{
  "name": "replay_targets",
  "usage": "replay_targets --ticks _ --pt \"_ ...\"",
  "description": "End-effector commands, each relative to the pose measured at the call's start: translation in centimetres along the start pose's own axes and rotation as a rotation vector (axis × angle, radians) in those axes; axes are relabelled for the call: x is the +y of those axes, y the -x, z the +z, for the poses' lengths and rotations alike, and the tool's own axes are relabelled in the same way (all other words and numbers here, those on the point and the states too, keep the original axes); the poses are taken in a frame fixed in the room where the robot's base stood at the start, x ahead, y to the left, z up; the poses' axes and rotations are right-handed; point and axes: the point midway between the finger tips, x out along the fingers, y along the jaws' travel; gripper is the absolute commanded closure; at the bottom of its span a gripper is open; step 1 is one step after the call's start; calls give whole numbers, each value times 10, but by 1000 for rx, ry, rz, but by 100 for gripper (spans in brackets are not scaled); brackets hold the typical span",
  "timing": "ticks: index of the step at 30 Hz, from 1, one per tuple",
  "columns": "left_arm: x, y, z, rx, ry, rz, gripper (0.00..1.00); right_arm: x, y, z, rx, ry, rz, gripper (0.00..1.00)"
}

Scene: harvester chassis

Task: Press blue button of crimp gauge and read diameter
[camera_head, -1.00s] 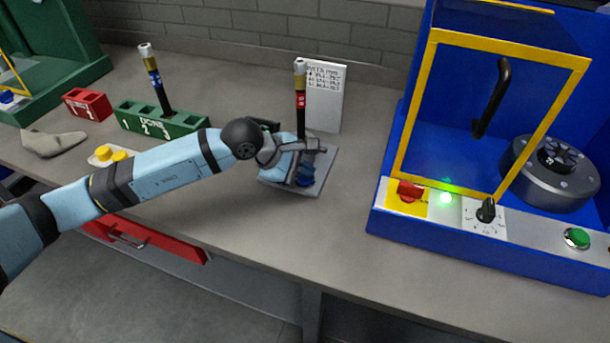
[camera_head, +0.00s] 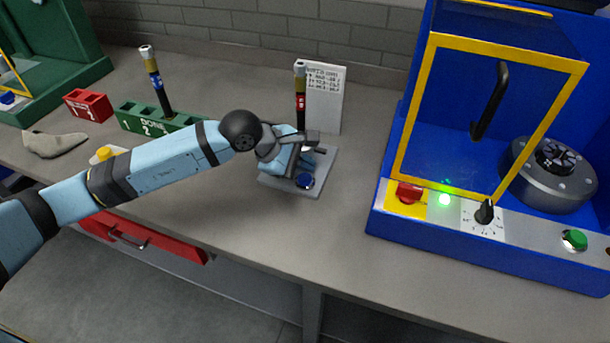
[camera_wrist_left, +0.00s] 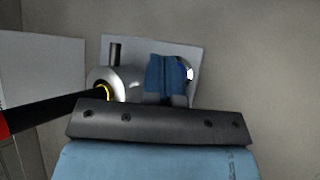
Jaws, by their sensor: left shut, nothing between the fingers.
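The crimp gauge has a grey base plate (camera_head: 322,184), with a round blue button (camera_head: 305,181) at its front. A black hose with a red label and a brass end (camera_head: 300,95) stands upright at the gauge. My left gripper (camera_head: 312,149) is shut and empty, just behind and above the blue button and apart from it. It hides most of the gauge body, and no diameter reading is legible. In the left wrist view, the gauge's silver round body (camera_wrist_left: 118,80) and the plate show beyond my blue fingers (camera_wrist_left: 166,78). My right gripper is not in view.
A white card with printed lines (camera_head: 326,98) stands behind the gauge. A green DONE rack (camera_head: 187,124) holds a blue-labelled hose (camera_head: 154,82). A red block (camera_head: 88,104) is farther left. A blue machine (camera_head: 384,222) with a yellow-framed guard stands right. Bench in front is clear.

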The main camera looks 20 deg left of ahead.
Motion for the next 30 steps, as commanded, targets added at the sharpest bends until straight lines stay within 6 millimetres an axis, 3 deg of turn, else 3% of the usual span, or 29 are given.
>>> replay_targets --ticks 12,30 --pt "22 29 21 0 0 1 100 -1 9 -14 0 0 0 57" --pt "22 30 22 0 0 0 100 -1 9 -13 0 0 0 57"
